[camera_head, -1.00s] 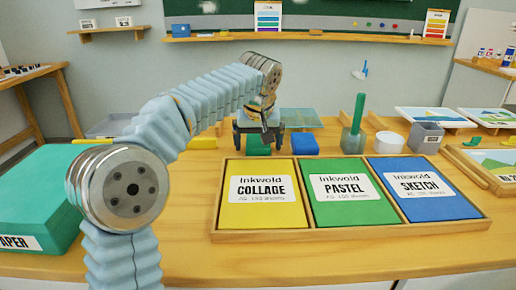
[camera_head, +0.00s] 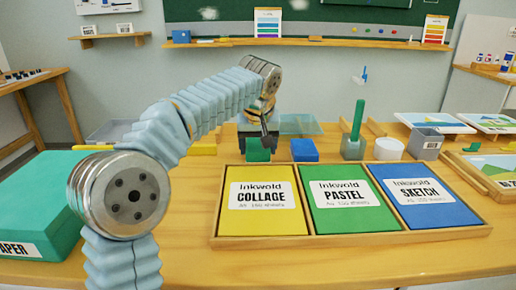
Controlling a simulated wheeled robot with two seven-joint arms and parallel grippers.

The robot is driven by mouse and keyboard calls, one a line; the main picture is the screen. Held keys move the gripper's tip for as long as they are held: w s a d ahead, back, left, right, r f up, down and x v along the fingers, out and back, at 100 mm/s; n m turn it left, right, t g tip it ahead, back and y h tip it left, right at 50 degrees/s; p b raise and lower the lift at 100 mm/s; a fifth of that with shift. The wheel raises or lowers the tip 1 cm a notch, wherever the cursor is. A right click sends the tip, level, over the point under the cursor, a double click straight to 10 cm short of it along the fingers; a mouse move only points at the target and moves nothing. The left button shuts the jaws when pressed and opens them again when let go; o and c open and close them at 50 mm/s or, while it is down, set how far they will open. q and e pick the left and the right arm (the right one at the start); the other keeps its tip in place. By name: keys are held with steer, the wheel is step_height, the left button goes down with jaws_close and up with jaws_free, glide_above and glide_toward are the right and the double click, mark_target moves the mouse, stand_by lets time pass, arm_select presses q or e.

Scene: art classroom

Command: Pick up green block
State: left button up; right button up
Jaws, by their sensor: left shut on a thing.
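The green block (camera_head: 257,153) is behind the yellow pad, at the far side of the wooden tray. My left gripper (camera_head: 257,146) reaches down onto it from above and is shut on it. The fingers partly hide the block's top and sides. I cannot tell whether the block is clear of the table. My right gripper does not show.
A blue block (camera_head: 304,150) is just right of the green one. In front, a wooden tray (camera_head: 350,240) holds yellow, green and blue pads. A green-handled tool in a grey holder (camera_head: 353,147) and a white bowl (camera_head: 388,149) stand to the right. A teal box (camera_head: 45,200) is at left.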

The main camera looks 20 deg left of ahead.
mark_target(259, 143)
arm_select(q)
step_height(259, 143, up, 3)
steer(key=shift+d+p, duration=0.1)
steer(key=shift+p, duration=0.3)
steer(key=d+r, duration=0.1)
steer(key=s+d+r, duration=0.1)
steer(key=r, duration=0.1)
steer(key=s+d+r+p, duration=0.1)
steer(key=r, duration=0.1)
steer(key=shift+s+d, duration=0.15)
steer(key=shift+d, duration=0.2)
steer(key=s+d+r, duration=0.4)
steer(key=s+d, duration=0.1)
steer(key=d, duration=0.3)
steer(key=shift+r, duration=0.15)
steer(key=shift+s, duration=0.1)
